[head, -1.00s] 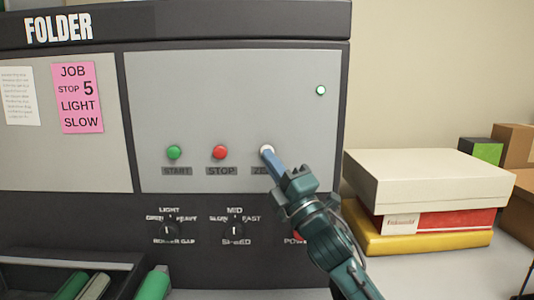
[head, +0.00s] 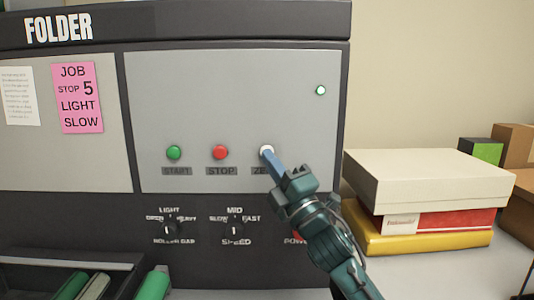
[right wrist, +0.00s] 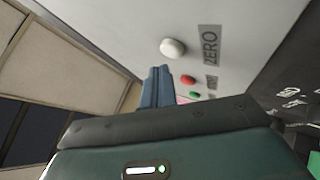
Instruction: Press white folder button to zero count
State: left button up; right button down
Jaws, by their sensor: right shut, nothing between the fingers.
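The white zero button (head: 267,150) is on the grey panel of the folder (head: 230,90), right of the red stop button (head: 220,152) and the green start button (head: 174,152). My right gripper (head: 271,158) is shut and empty, its blue fingertips at the lower edge of the white button in the head view. In the right wrist view the white button (right wrist: 173,48) stands clear above the shut fingertips (right wrist: 158,72), with a visible gap in the picture. The label ZERO (right wrist: 210,45) is beside it. I cannot tell whether the fingertips touch the button. My left gripper is not in view.
Roller gap and speed dials (head: 234,230) sit below the buttons. A power control is partly hidden by my right arm. Stacked boxes (head: 430,180) stand on the surface at right. A pink job note (head: 77,97) is on the left panel.

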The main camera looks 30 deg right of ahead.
jog(key=shift+w, duration=0.15)
dwell(0.5)
jog(key=shift+w+d, duration=0.2)
jog(key=shift+w, duration=0.05)
jog(key=shift+w+d, duration=0.15)
jog(key=shift+w, duration=0.3)
dwell(0.6)
jog(key=shift+s, duration=0.15)
dwell(0.3)
jog(key=shift+s+a, duration=0.35)
jog(key=shift+s, duration=0.35)
jog(key=shift+s+a+p, duration=0.1)
jog(key=shift+s+a, duration=0.25)
jog(key=shift+s, duration=0.4)
jog(key=shift+s+a+p, duration=0.15)
jog(key=shift+s+a, duration=0.25)
jog(key=shift+s, duration=0.35)
jog(key=shift+s+a+p, duration=0.1)
jog(key=shift+s+a, duration=0.25)
jog(key=shift+s, duration=0.4)
